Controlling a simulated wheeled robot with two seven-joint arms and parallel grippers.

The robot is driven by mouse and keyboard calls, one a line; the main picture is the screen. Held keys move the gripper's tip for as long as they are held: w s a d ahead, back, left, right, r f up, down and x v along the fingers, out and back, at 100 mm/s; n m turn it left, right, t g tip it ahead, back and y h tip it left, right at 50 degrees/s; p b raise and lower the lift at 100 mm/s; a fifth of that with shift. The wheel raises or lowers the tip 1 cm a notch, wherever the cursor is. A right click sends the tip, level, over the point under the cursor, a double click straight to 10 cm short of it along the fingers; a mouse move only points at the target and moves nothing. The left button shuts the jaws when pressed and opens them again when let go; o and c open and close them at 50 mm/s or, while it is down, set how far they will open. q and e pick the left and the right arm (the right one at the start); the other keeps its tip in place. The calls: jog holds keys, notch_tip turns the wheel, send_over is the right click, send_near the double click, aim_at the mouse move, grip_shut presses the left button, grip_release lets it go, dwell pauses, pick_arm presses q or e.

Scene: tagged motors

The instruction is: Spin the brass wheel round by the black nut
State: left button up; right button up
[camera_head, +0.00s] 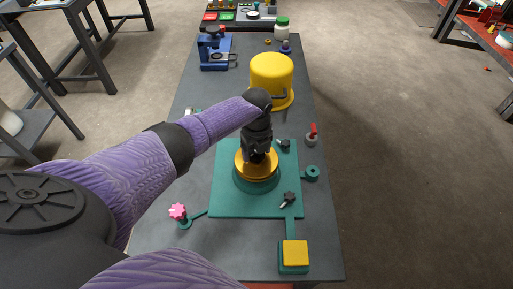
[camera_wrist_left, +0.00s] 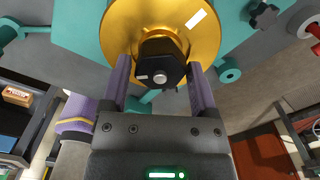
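The brass wheel (camera_head: 243,167) lies on a round teal base on the teal plate (camera_head: 228,204). My left gripper (camera_head: 257,154) points down over it and hides much of it in the head view. In the left wrist view the brass wheel (camera_wrist_left: 118,35) has a white mark at its upper right. The black nut (camera_wrist_left: 160,66) stands at its middle. The fingers of my left gripper (camera_wrist_left: 159,75) are apart, one on each side of the nut. Any gap between fingers and nut looks very small; contact is unclear. My right gripper is not in view.
A yellow housing (camera_head: 272,73) stands just behind the plate. A pink knob (camera_head: 178,211), a yellow block (camera_head: 295,253), a black star knob (camera_head: 289,197) and a red-handled part (camera_head: 312,134) surround the wheel. A blue fixture (camera_head: 214,52) is at the back left.

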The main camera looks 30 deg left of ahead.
pick_arm(q)
jog(key=c, duration=0.6)
jog(key=shift+f+m+b, duration=0.1)
jog(key=shift+m+b, duration=0.2)
jog(key=shift+m, duration=0.3)
jog(key=m+b, duration=0.5)
jog(key=m, duration=0.8)
jog(key=shift+a+f, duration=0.1)
jog(key=shift+f, duration=0.05)
jog(key=shift+c, duration=0.5)
jog(key=shift+m+b, duration=0.3)
jog(key=shift+b, duration=0.1)
jog(key=shift+r, duration=0.25)
jog(key=o, duration=1.1)
